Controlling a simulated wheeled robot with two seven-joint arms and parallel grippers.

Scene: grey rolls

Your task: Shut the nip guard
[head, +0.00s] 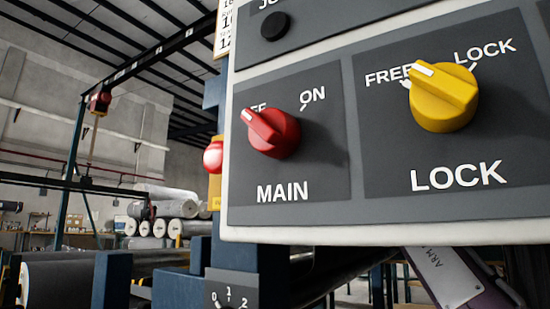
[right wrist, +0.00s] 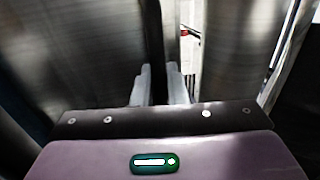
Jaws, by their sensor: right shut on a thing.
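In the right wrist view, my right gripper (right wrist: 160,88) has its two pale fingers close together on a dark upright bar (right wrist: 154,45). The bar runs up between brushed metal surfaces, one broad on the left (right wrist: 85,60) and one narrower on the right (right wrist: 228,55). The bar looks like part of the nip guard, but I cannot tell how far the guard stands open. The head view does not show the guard clearly; the control panel fills much of it. The yellow LOCK knob (head: 443,97) points to FREE. My left gripper is in neither view.
The red MAIN knob (head: 272,132) has its pointer at the upper left, by the partly hidden OFF label. A small dial (head: 230,294) with numbers sits below the panel. Pale rolls (head: 165,210) are stacked at the far left.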

